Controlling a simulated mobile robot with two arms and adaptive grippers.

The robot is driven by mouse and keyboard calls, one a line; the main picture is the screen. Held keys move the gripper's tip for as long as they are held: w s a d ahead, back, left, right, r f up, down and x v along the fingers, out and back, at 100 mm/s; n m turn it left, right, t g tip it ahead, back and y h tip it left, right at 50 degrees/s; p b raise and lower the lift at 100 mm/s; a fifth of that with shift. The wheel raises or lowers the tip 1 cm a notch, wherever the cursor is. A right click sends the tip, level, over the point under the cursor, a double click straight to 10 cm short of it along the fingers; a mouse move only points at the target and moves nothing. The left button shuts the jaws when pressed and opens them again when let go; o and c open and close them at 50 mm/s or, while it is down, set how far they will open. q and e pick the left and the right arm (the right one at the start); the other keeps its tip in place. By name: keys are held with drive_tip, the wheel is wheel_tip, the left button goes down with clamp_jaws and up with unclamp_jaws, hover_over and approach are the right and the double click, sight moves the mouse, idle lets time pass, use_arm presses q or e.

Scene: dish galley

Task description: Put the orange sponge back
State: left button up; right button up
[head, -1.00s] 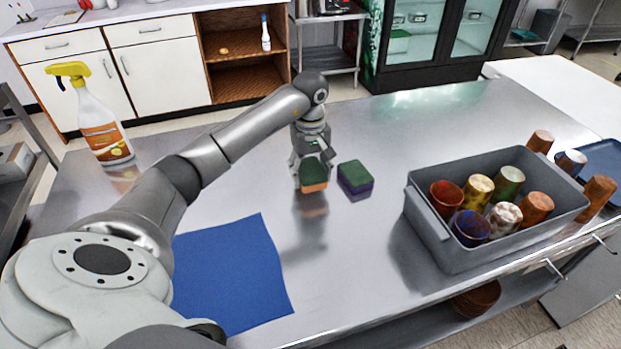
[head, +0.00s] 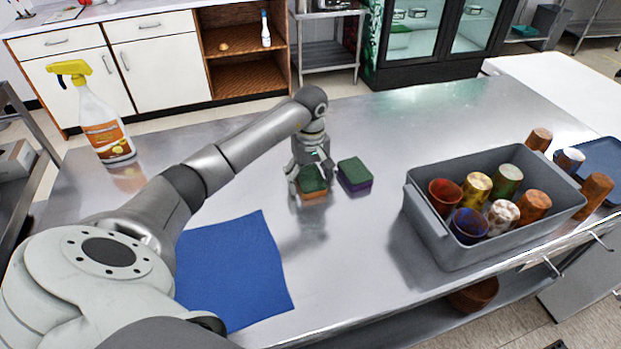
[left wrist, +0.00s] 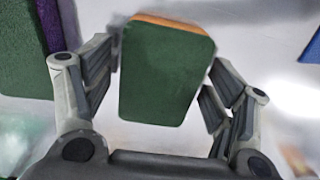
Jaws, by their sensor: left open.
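The orange sponge (head: 313,194) has a green top and sits on the steel counter (head: 350,240), left of a purple sponge. My left gripper (head: 311,180) is over it, pointing down, with its fingers around its sides. In the left wrist view the orange sponge (left wrist: 162,75) lies green side up between the fingers of the left gripper (left wrist: 160,85). The fingers are open, with a gap on the right side; the left fingertip is close to the sponge, and I cannot tell if it touches. My right gripper is not in view.
The purple sponge (head: 355,174) with a green top stands close by on the right. A blue cloth (head: 235,270) lies in front. A grey bin (head: 430,220) of cups stands at right, and a spray bottle (head: 104,125) at left. The counter's middle is clear.

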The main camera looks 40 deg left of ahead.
sight(310, 178)
use_arm(q)
drive_tip(key=shift+r, duration=0.25)
drive_tip(key=shift+w+r, duration=0.1)
drive_tip(key=shift+r, duration=0.3)
wheel_tip(310, 178, up, 11)
drive_tip(key=b, duration=0.2)
